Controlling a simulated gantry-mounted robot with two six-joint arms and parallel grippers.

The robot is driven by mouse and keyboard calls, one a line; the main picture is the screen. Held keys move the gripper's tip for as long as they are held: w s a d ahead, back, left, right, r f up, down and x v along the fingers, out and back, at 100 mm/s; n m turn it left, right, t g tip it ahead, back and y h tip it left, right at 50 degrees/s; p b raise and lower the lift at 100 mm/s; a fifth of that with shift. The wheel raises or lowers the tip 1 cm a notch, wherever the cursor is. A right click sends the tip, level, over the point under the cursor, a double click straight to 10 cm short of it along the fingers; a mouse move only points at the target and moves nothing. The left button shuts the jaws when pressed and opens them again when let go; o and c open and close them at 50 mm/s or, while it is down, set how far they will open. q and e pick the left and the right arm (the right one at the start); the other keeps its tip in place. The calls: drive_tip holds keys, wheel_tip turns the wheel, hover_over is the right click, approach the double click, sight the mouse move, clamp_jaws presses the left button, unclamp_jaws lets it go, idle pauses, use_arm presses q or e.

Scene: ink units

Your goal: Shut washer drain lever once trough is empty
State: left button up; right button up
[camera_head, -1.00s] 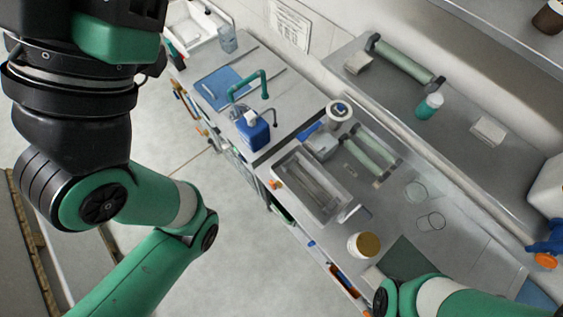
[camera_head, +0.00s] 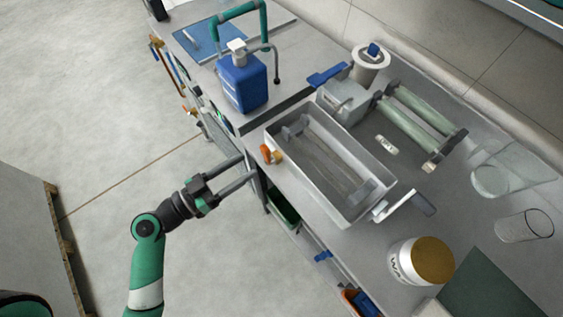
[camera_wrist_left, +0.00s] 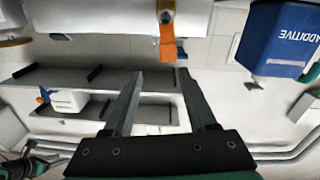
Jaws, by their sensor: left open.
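The washer trough (camera_head: 354,224) is a long, pale open box on the bench in the head view. Its grey inside shows, and I cannot make out any standing liquid. The orange drain lever (camera_head: 267,154) sits on a fitting at the trough's left outer side. In the left wrist view the lever (camera_wrist_left: 168,42) extends down the picture from a round metal fitting. My left gripper (camera_head: 249,169) is open and empty, just left of and below the lever. In the left wrist view its fingertips (camera_wrist_left: 160,73) are spread near the lever's free end, not closed on it. My right gripper is out of view.
A blue jug (camera_head: 243,83) stands behind the trough and shows in the wrist view as well (camera_wrist_left: 277,42). A gold-lidded jar (camera_head: 421,262), glassware (camera_head: 524,226) and green rollers (camera_head: 425,120) occupy the bench to the right. Open floor lies left of the bench.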

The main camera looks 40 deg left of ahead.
sight(264, 153)
use_arm(q)
drive_tip(key=w+f+b, duration=0.2)
drive_tip(key=b, duration=0.1)
drive_tip(key=shift+w+a+f+b, duration=0.15)
drive_tip(key=shift+w+f+b, duration=0.05)
drive_tip(key=shift+f+b, duration=0.1)
drive_tip(key=shift+w+r+y+p, duration=0.3)
drive_tip(key=shift+w+r+p, duration=0.2)
drive_tip(key=shift+w, duration=0.45)
drive_tip(key=shift+n, duration=0.3)
drive_tip(key=w, duration=0.4)
drive_tip(key=w+d, duration=0.1)
drive_tip(key=w, duration=0.2)
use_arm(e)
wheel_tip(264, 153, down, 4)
use_arm(q)
clamp_jaws()
